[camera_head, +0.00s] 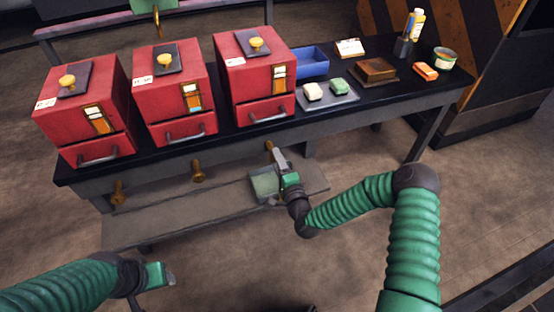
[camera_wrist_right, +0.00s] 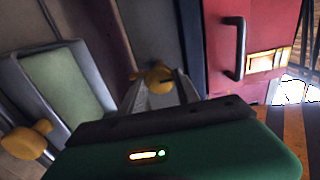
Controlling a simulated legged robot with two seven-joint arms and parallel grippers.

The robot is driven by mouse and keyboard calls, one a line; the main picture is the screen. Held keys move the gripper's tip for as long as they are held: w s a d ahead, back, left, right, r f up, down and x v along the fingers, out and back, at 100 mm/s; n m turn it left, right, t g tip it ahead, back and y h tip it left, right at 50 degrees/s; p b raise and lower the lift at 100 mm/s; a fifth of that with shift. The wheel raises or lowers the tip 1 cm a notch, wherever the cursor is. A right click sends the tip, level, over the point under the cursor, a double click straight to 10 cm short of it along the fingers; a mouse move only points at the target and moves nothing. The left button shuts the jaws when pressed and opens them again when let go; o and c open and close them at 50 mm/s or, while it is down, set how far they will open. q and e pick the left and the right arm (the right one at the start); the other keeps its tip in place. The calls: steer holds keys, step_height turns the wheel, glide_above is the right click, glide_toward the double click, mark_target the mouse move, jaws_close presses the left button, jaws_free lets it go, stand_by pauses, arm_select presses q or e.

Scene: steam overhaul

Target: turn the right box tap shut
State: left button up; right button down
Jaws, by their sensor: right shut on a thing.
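The right red box (camera_head: 256,80) stands on the dark bench, with a drawer handle and an amber gauge window on its front. Its brass tap (camera_head: 269,148) sticks out below the bench's front edge, under the box. My right gripper (camera_head: 277,158) is at this tap, its fingers shut on it. In the right wrist view the tap's rounded yellow-brown end (camera_wrist_right: 157,75) shows at the fingertips; the rest is hidden by the fingers. My left gripper (camera_head: 168,275) hangs low at the left, away from the bench; its finger gap is not clear.
Two more red boxes, the middle (camera_head: 174,91) and left (camera_head: 83,110), have brass taps (camera_head: 198,171) and (camera_head: 118,193) below. A green-bottomed tray (camera_head: 264,186) lies on the low shelf under my right gripper. A blue bin (camera_head: 311,63) and small items stand at right.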

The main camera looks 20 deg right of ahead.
steer(key=shift+s+d+f, duration=0.1)
steer(key=shift+d+f, duration=0.1)
steer(key=shift+f, duration=0.05)
steer(key=c, duration=1.2)
jaws_free()
steer(key=shift+c, duration=0.2)
steer(key=o, duration=0.3)
steer(key=shift+r, duration=0.15)
steer(key=s+p, duration=0.1)
steer(key=s, duration=0.4)
steer(key=s+p, duration=0.2)
steer(key=s, duration=0.4)
steer(key=s+p, duration=0.1)
steer(key=s, duration=0.4)
steer(key=shift+s+d, duration=0.3)
steer(key=shift+s, duration=0.1)
